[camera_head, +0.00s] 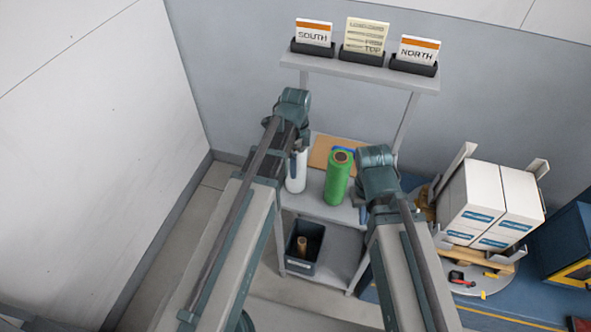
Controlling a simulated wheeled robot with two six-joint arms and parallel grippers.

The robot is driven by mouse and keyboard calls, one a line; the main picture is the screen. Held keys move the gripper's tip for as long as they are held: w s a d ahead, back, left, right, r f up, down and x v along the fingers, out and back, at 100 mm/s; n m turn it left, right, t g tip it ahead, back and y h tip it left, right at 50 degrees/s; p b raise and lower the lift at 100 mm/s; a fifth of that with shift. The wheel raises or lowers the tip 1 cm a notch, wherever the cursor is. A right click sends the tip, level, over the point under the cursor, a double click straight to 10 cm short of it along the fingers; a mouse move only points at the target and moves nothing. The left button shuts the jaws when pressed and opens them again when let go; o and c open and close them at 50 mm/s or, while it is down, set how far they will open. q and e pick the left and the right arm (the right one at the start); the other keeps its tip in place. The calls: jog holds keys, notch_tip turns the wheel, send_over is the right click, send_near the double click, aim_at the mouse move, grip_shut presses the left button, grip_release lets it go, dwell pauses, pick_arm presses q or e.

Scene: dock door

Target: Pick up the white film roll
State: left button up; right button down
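The white film roll (297,172) stands upright on the upper shelf of a grey stand (325,208), to the left of a green roll (338,178). My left gripper (297,150) is at the top of the white roll and partly covers it. I cannot tell whether they touch, and its fingers are mostly hidden by my arm. My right gripper (363,212) is low at the right of the green roll, pointing down by the shelf's right edge. Its finger opening does not show clearly.
A brown board (322,150) lies behind the rolls. A dark bin (304,247) with a brown core sits on the lower shelf. Holders with SOUTH (313,37), TOP and NORTH (418,53) cards stand above. White cartons (472,195) are stacked on a pallet at right.

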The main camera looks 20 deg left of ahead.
pick_arm(q)
grip_shut()
dwell(0.3)
pick_arm(e)
jog(key=shift+r, duration=0.1)
